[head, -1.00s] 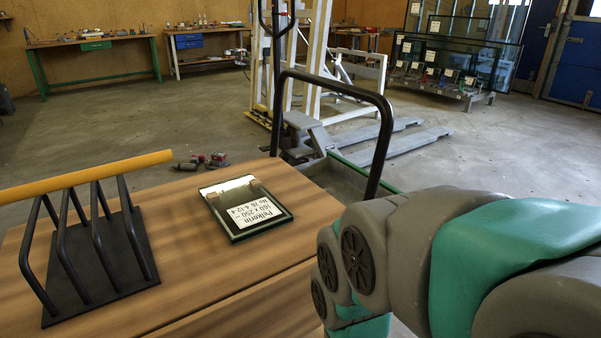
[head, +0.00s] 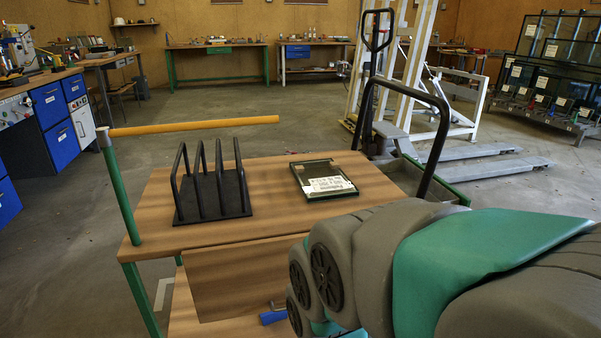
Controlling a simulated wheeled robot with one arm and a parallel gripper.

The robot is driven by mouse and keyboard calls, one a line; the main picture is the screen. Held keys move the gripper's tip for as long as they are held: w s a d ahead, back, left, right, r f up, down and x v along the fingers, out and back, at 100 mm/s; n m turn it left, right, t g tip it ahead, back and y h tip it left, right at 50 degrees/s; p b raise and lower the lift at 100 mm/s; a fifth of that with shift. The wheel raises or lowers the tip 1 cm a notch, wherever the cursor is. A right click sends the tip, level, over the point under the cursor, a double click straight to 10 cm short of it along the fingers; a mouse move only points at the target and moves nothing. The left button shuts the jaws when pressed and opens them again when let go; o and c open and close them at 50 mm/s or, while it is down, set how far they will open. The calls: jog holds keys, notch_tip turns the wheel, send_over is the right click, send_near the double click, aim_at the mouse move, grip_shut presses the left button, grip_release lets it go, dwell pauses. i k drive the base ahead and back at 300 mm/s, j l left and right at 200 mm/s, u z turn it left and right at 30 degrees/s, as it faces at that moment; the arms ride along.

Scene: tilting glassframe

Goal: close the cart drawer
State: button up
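The cart has a wooden top (head: 260,217) and green posts, and stands in front of me. Below the top's near edge is a plain wooden panel (head: 240,278), which looks like the drawer front. My arm covers its right side. I cannot tell how far the drawer stands out, and I see no handle on it. My grey and green arm fills the lower right of the head view. My gripper is not visible.
A black rack (head: 212,196) and a framed glass pane (head: 323,179) with a label lie on the cart top. A yellow bar (head: 195,126) runs at the cart's left. A blue object (head: 273,317) shows low beside my arm. A pallet truck (head: 480,160) stands behind.

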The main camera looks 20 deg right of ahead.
aim_at(407, 173)
jog(key=i+l+u, duration=0.15)
jog(key=l+u, duration=0.2)
jog(key=l, duration=0.65)
jog(key=l+u, duration=0.4)
jog(key=l, duration=1.9)
jog(key=i+l, duration=0.1)
jog(key=l, duration=1.25)
jog(key=k, duration=0.35)
